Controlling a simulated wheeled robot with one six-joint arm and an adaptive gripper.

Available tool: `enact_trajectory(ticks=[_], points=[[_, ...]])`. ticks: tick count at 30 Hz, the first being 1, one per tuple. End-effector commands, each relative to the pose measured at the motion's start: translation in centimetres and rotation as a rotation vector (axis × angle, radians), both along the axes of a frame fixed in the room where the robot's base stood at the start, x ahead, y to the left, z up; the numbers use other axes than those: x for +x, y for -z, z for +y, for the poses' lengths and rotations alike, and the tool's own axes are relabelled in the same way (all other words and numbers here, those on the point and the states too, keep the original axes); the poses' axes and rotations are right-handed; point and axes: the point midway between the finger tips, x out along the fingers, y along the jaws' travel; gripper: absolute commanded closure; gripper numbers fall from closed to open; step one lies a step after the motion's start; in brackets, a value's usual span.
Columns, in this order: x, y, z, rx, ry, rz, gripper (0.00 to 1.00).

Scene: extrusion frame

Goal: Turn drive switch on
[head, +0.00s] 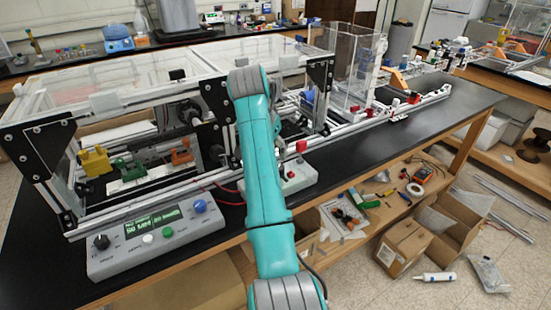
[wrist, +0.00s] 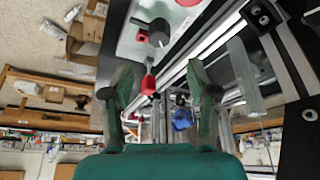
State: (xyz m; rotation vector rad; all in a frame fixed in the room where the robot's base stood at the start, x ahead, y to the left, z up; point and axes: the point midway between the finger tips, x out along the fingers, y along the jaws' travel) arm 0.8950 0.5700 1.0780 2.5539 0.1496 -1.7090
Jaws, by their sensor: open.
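A small grey control box (head: 305,181) sits at the bench's front edge, partly hidden behind my arm. A red control (head: 291,174) shows on its face, and a red block (head: 301,146) stands just behind it. I cannot read which one is the drive switch. My gripper (wrist: 159,72) is open with nothing held. A red piece (wrist: 148,84) appears between its fingers, apparently beyond them. The arm hides the gripper in the head view.
A larger grey box (head: 149,241) with a green display, knob and buttons stands front left. The clear-topped extrusion frame (head: 120,108) is behind it, and rails run right. Bare black bench (head: 412,128) lies at right. Open cartons (head: 449,218) stand below.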

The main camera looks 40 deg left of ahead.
Motion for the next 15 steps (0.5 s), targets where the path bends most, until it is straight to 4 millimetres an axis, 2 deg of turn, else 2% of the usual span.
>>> enact_trajectory(ticks=[3,6,15], points=[[-0.6,-1.6,0.0,0.001,0.0,-0.002,0.41],[-0.9,-2.3,-0.1,-0.001,0.0,0.0,0.41],[-1.1,-2.7,-0.2,-0.001,0.0,0.0,0.41]])
